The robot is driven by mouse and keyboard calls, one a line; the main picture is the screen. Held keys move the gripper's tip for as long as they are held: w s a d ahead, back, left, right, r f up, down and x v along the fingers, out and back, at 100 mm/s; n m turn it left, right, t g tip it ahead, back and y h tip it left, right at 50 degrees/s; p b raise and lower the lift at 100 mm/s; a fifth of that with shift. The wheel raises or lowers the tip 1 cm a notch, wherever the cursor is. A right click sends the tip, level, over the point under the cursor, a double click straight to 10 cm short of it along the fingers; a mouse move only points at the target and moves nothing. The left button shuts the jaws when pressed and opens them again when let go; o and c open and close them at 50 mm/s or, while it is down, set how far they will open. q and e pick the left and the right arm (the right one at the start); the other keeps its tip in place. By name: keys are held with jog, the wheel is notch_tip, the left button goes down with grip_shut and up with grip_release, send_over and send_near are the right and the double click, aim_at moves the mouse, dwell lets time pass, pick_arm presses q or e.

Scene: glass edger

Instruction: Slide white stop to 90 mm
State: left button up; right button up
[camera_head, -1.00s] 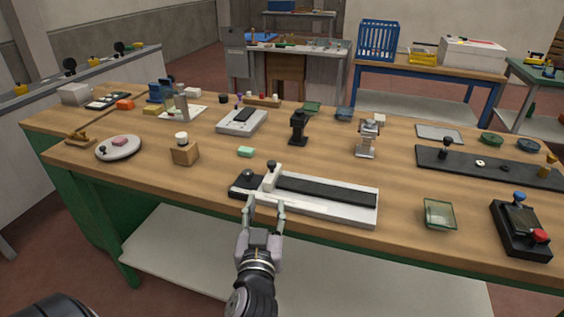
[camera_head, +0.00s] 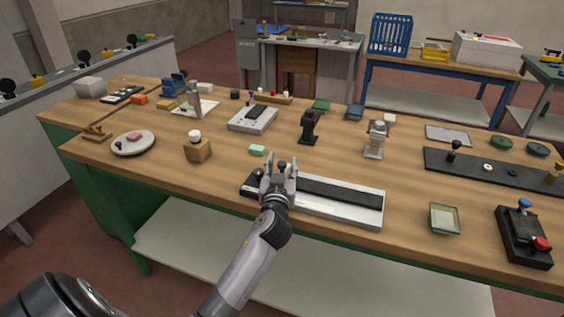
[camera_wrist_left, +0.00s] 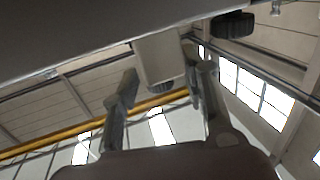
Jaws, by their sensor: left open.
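The white slide fixture (camera_head: 342,207) with a long dark strip lies near the front edge of the wooden table. My left gripper (camera_head: 279,172) is open at its left end, with its fingers pointing up. In the left wrist view, the white stop (camera_wrist_left: 159,58) shows as a pale block beyond and between the open fingers (camera_wrist_left: 162,95); I cannot tell whether either finger touches it. In the head view my gripper largely hides the stop. A dark round knob (camera_wrist_left: 233,24) shows at the upper right of the wrist view. No scale marks are readable. My right gripper is not in view.
A green glass tray (camera_head: 444,218) and a black device with blue and red buttons (camera_head: 523,240) are to the right. Bare tabletop lies between.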

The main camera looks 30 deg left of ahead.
pick_arm(q)
jog(key=shift+w+a, duration=0.1)
jog(key=shift+w, duration=0.05)
grip_shut()
dwell(0.5)
dwell(0.4)
